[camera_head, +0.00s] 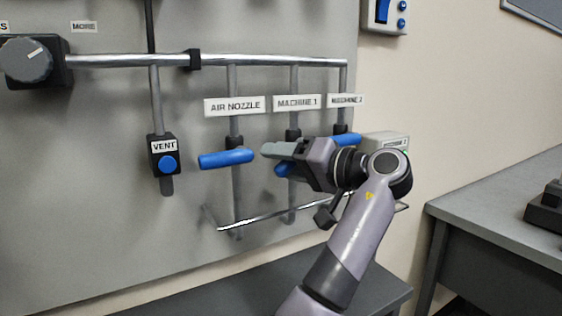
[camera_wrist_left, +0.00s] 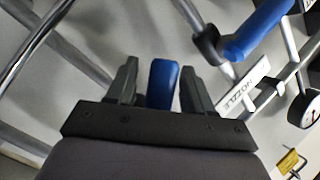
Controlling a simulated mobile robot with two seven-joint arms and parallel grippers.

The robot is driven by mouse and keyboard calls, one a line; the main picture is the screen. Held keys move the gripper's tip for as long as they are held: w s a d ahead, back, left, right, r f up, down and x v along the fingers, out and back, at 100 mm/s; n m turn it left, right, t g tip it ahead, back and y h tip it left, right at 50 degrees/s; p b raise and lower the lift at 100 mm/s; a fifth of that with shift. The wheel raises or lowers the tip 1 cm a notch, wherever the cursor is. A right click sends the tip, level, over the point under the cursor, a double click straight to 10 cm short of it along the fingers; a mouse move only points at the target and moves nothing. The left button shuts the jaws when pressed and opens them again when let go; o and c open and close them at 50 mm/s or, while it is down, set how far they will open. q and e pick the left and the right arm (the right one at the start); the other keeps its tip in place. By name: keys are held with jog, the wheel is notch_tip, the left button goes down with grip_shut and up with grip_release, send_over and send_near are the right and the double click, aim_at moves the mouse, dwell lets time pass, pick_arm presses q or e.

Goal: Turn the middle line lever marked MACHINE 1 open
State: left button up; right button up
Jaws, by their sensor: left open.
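The MACHINE 1 label (camera_head: 297,103) hangs on the middle vertical pipe. Its blue lever (camera_head: 282,170) sits below, mostly hidden behind my left gripper (camera_head: 270,150); the visible end points left, across the pipe. In the left wrist view a blue lever (camera_wrist_left: 162,84) shows between the two open fingers of the gripper (camera_wrist_left: 158,82), with a gap towards the right finger. I cannot tell whether either finger touches it. My right gripper is not in view.
The AIR NOZZLE lever (camera_head: 226,158) is close to the left of the gripper. The MACHINE 2 lever (camera_head: 347,139) is just right, behind my wrist. A thin metal rail (camera_head: 262,215) runs below. The VENT button box (camera_head: 164,157) is further left. A grey bench (camera_head: 500,215) stands at right.

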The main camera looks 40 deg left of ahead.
pick_arm(q)
jog(key=d, duration=0.7)
jog(key=shift+w+r, duration=0.15)
jog(key=shift+r, duration=0.1)
jog(key=shift+a, duration=0.1)
